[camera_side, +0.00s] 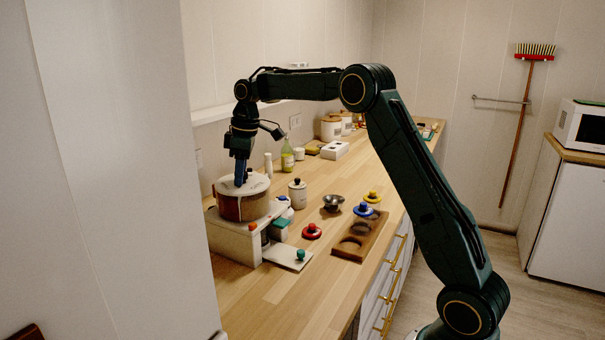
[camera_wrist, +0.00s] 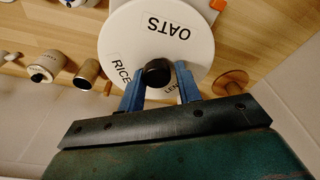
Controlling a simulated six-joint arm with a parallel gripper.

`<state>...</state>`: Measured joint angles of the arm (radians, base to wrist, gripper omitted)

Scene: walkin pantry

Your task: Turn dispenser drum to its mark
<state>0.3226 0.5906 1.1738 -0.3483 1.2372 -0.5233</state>
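The dispenser drum (camera_side: 241,206) is a brown cylinder with a white top, set on a white stand (camera_side: 233,240). In the wrist view its white top (camera_wrist: 195,45) carries the labels OATS and RICE, plus one mostly hidden by my gripper. A black knob (camera_wrist: 157,73) stands on the top. My gripper (camera_wrist: 160,76) points down over the drum, its blue fingers on either side of the knob, with a slight gap visible. It is also over the drum in the side view (camera_side: 240,182). An orange-red marker (camera_side: 252,226) sits on the stand by the drum; it also shows in the wrist view (camera_wrist: 217,4).
Right of the stand are a red-knobbed lid (camera_side: 311,231), a white canister (camera_side: 298,194), a dark bowl (camera_side: 333,202) and a wooden tray with round recesses (camera_side: 350,250). A white plate with a green knob (camera_side: 300,256) projects from the stand. The front counter is clear.

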